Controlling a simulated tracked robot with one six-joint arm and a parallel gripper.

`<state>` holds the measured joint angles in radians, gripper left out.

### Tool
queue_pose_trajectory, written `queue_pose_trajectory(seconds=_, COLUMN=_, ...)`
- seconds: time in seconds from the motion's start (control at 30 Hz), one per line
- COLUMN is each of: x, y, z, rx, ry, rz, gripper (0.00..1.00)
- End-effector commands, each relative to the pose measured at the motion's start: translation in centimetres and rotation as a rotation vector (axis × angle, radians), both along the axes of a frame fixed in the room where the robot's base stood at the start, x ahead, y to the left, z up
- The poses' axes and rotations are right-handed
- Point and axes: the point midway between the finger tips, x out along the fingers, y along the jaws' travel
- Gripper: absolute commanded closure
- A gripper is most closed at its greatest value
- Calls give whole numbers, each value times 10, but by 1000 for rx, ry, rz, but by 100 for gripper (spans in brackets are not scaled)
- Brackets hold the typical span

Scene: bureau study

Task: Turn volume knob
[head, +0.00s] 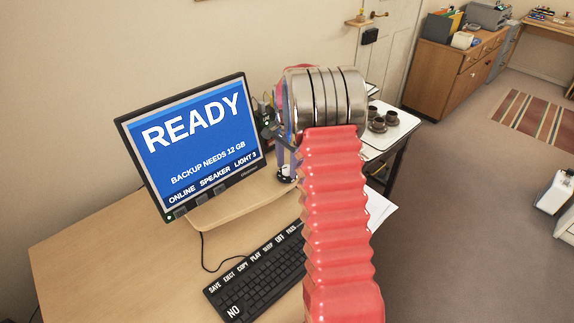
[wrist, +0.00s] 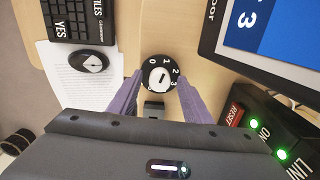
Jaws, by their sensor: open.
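The volume knob (wrist: 160,72) is a round black dial with white numbers around its edge and a white pointer mark at its centre, seen from above in the wrist view. My gripper (wrist: 160,82) is open, with one purple finger on each side of the knob. I cannot tell whether the fingers touch it. A small grey block (wrist: 153,110) shows between the fingers, closer to the gripper body. In the head view, my red arm hides most of the gripper, and a purple finger (head: 281,152) shows beside the monitor.
The monitor (head: 195,145) reads READY and stands left of my arm. A black keyboard (head: 258,274) lies on the desk in front. The wrist view shows a black mouse (wrist: 89,62) on white paper and a dark box (wrist: 262,128) with a red RESET button and green lights.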

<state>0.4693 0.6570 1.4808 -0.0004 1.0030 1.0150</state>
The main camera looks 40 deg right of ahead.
Motion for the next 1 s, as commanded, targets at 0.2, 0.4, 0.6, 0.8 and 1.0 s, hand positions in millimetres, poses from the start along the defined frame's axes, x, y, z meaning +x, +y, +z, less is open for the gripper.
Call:
queue_pose_trajectory(seconds=0.2, x=1, y=0, z=13, rx=-1, ry=-2, rz=0, gripper=55)
queue_pose_trajectory(seconds=0.4, x=1, y=0, z=42, rx=-2, ry=-3, rz=0, gripper=55)
queue_pose_trajectory(seconds=0.6, x=1, y=0, z=77, rx=-2, ry=-3, rz=0, gripper=55)
queue_pose_trajectory(seconds=0.8, x=1, y=0, z=111, rx=-2, ry=-3, rz=0, gripper=55)
queue_pose_trajectory(seconds=1.0, x=1, y=0, z=133, rx=-1, ry=-1, rz=0, gripper=55)
